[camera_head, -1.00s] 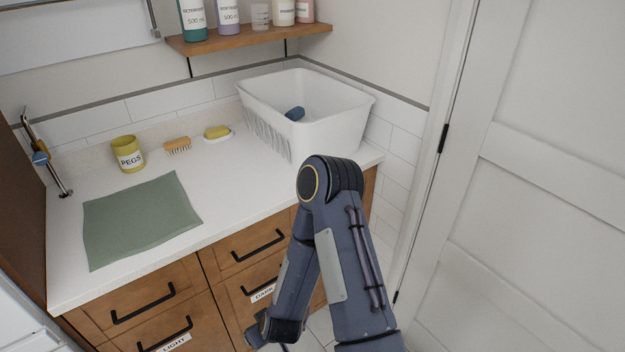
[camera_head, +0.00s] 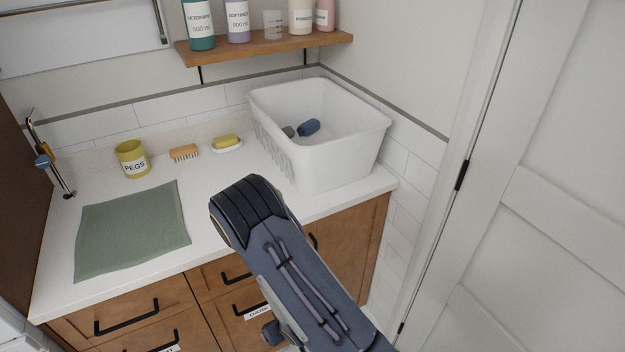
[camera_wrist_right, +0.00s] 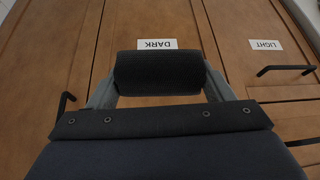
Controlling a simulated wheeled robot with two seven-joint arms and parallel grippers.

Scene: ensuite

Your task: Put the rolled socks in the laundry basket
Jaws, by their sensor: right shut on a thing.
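The white laundry basket (camera_head: 345,165) stands on the right end of the counter. A blue rolled pair of socks (camera_head: 308,127) and a grey one (camera_head: 288,131) lie inside it. In the right wrist view my right gripper (camera_wrist_right: 160,84) is shut on a black rolled pair of socks (camera_wrist_right: 158,66), held crosswise between its two fingers. Behind it are the wooden drawer fronts, below counter height. In the head view my right arm rises in front of the counter, left of the basket, and the gripper is hidden. My left gripper is in neither current view.
A green cloth (camera_head: 132,230), a yellow pegs tin (camera_head: 132,159), a brush (camera_head: 184,152) and a soap dish (camera_head: 227,146) sit on the counter. A bottle shelf (camera_head: 270,46) hangs above the basket. A white door (camera_head: 540,200) is on the right.

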